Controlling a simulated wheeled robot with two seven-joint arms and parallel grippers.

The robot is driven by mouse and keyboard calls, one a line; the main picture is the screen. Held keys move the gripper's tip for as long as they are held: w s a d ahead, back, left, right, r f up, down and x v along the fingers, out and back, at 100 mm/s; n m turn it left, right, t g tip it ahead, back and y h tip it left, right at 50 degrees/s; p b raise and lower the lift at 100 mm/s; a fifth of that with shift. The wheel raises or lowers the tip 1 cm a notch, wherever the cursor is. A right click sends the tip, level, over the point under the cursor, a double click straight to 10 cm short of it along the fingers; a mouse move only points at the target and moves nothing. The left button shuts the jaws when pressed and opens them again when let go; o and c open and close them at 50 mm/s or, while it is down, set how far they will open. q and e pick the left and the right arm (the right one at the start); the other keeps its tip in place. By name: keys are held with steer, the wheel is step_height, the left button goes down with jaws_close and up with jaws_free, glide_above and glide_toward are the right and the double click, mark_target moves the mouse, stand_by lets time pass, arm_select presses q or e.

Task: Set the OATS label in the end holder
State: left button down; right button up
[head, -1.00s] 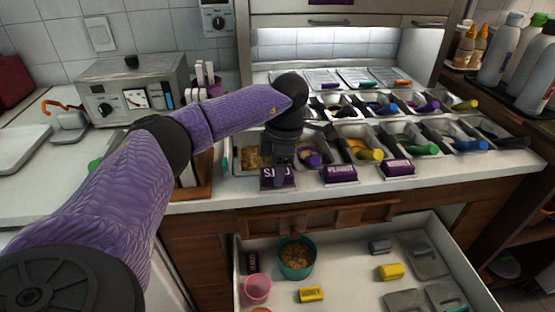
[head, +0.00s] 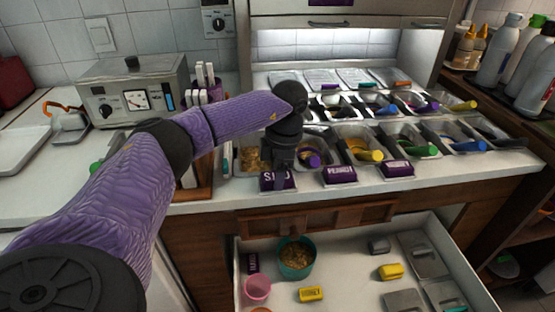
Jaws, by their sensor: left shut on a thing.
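The purple OATS label (head: 268,181) is at the front edge of the counter, at the left end of the row of labels, below the leftmost front topping pan. Its white letters look upside down from here and are partly covered by my fingers. My left gripper (head: 283,178) points down and is shut on this label. The end holder is hidden behind the label and gripper, so I cannot tell if the label is seated in it. My right gripper is not in view.
Two more purple labels (head: 339,175) (head: 397,169) stand to the right along the edge. Pans with colored scoops (head: 370,155) fill the counter behind. Below, an open drawer (head: 355,285) holds a teal cup (head: 296,262), a pink cup (head: 257,289) and yellow blocks (head: 311,294).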

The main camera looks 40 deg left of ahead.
arm_select(q)
steer(key=shift+c, duration=1.8)
jaws_free()
steer(key=shift+o, duration=1.8)
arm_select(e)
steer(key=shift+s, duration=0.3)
